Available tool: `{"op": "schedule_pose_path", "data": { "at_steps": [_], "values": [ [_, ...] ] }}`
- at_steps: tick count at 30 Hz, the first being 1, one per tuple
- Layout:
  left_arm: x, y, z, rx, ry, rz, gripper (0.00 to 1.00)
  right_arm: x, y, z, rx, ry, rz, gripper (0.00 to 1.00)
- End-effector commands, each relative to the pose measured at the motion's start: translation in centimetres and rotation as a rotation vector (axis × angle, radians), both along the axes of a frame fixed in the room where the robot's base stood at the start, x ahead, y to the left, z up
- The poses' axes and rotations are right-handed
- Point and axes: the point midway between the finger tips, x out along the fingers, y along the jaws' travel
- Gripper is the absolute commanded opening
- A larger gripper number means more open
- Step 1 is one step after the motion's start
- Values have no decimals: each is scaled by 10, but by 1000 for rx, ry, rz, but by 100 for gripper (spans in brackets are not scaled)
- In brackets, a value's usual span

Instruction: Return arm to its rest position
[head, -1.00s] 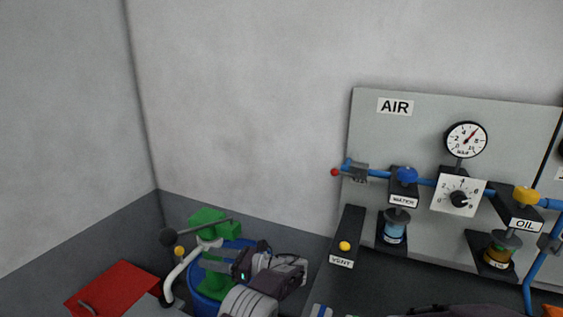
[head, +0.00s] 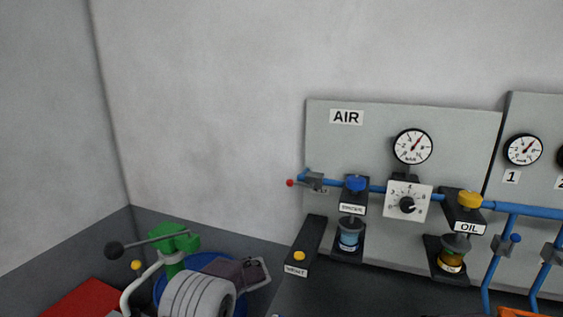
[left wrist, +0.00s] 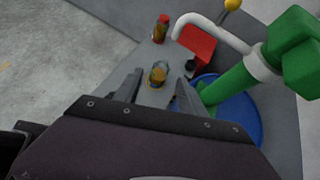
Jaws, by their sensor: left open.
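My left arm shows at the bottom left of the head view, with its light ribbed link in front of a dark wrist (head: 238,272). The fingers are hard to make out there. In the left wrist view my left gripper (left wrist: 157,82) is open, its two dark fingers apart. A small amber jar (left wrist: 158,73) appears beyond and between the fingertips, not clearly touching either. My right gripper is in neither view.
A red-topped bottle (left wrist: 161,27) and a red box (left wrist: 197,45) stand beyond my left fingers. An orange edge (head: 515,312) shows at bottom right. The upper wall area is clear.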

Motion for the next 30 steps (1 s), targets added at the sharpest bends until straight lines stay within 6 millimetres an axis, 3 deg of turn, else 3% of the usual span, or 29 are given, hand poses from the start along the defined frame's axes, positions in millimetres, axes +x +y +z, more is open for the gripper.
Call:
{"op": "schedule_pose_path", "data": {
  "at_steps": [5, 9, 12, 15, 18, 30],
  "values": [
    [-75, -15, -17, -348, -188, 311, 48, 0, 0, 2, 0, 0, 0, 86],
    [-151, -52, -25, -651, -444, 774, 48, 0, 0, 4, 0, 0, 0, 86],
    [-185, -72, -25, -776, -613, 1081, 48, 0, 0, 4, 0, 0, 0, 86],
    [-204, -82, -25, -837, -730, 1286, 48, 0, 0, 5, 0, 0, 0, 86],
    [-211, -85, -25, -857, -787, 1385, 48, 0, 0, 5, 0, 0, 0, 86],
    [-212, -86, -25, -859, -792, 1396, 48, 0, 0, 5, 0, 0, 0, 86]
  ]
}}
